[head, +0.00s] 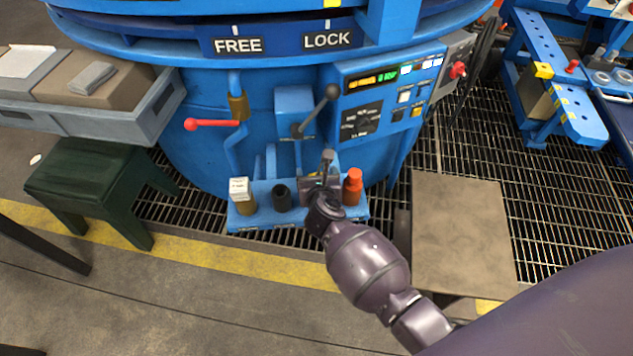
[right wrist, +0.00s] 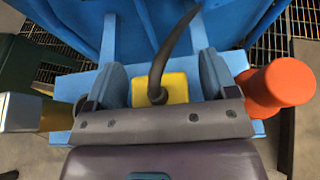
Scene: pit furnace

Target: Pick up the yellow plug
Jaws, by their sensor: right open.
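The yellow plug (right wrist: 175,88) shows in the right wrist view as a square yellow block with a dark curved stem or cable in front of it. My right gripper (right wrist: 163,76) is open, with one finger to each side of the yellow plug; I cannot tell whether either touches it. In the head view my right gripper (head: 320,182) is over the blue shelf (head: 262,217) at the machine's foot and hides the yellow plug. My left gripper is not in view.
An orange plug (head: 352,187) stands close right of the gripper. A black piece (head: 281,198) and a white-topped piece (head: 240,190) stand to the left. The blue furnace body (head: 200,155), a red-knobbed handle (head: 205,124) and a dark lever (head: 318,108) are behind and above.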

